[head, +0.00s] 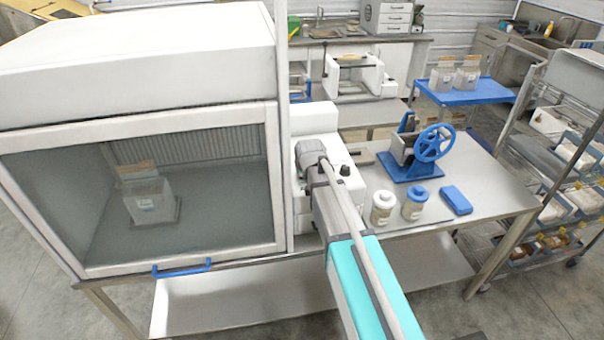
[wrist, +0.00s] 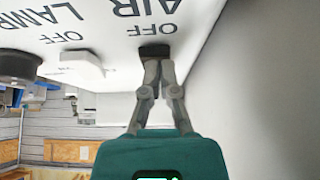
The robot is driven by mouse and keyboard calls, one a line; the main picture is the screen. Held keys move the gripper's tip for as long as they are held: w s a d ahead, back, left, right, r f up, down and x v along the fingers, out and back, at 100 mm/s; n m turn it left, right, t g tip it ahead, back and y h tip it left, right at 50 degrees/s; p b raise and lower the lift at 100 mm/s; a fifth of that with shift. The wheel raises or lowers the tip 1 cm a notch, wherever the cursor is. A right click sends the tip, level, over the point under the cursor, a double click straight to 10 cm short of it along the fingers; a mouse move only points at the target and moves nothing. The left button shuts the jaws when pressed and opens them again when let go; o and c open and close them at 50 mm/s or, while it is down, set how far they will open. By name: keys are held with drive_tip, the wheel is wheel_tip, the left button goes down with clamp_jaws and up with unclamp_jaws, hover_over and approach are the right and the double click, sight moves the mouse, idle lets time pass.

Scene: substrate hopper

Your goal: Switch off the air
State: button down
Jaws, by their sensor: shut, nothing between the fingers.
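In the wrist view, a white panel (wrist: 110,40) carries upside-down printed words AIR, LAMP and OFF. A small black switch (wrist: 155,51) sits beside the OFF mark of AIR. My gripper (wrist: 155,64) is shut and empty, with its fingertips at this black switch; they overlap it in the picture, and I cannot tell whether they press on it. A white switch (wrist: 77,66) sits by the LAMP marking. In the head view my arm reaches the white control box (head: 318,118) beside the glass-fronted cabinet (head: 150,190); my fingertips are hidden there.
A black knob (wrist: 18,66) stands left of the white switch. On the bench right of my arm are two jars (head: 383,207) (head: 415,204), a blue block (head: 455,200) and a blue hand-wheel device (head: 425,152). A blue handle (head: 182,268) is on the cabinet's lower edge.

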drive_tip(key=shift+w+a+r+p, duration=0.15)
drive_tip(key=shift+w+r+p, duration=0.2)
drive_tip(key=shift+w, duration=0.15)
drive_tip(key=shift+r, duration=0.2)
idle(0.3)
wheel_tip(320, 180, up, 4)
drive_tip(key=p, duration=0.4)
drive_tip(key=shift+r, duration=0.1)
drive_tip(key=s+r+p, duration=0.6)
drive_tip(key=s+p, duration=0.1)
drive_tip(key=shift+d+r, duration=0.25)
drive_tip(key=shift+d, duration=0.15)
idle(0.4)
drive_tip(key=s+d+f+g+b, duration=0.3)
drive_tip(key=s+d+f+b, duration=0.1)
drive_tip(key=s+f+b, duration=0.3)
drive_tip(key=s+d+f+m+g+b, duration=0.1)
drive_tip(key=s+d+f+g+b, duration=0.2)
drive_tip(key=s+d+f+b, duration=0.2)
drive_tip(key=s+f+b, duration=0.3)
drive_tip(key=s+f, duration=0.3)
drive_tip(key=s, duration=0.3)
drive_tip(key=shift+s+f+h, duration=0.15)
drive_tip(key=shift+s+h, duration=0.15)
drive_tip(key=shift+s, duration=0.05)
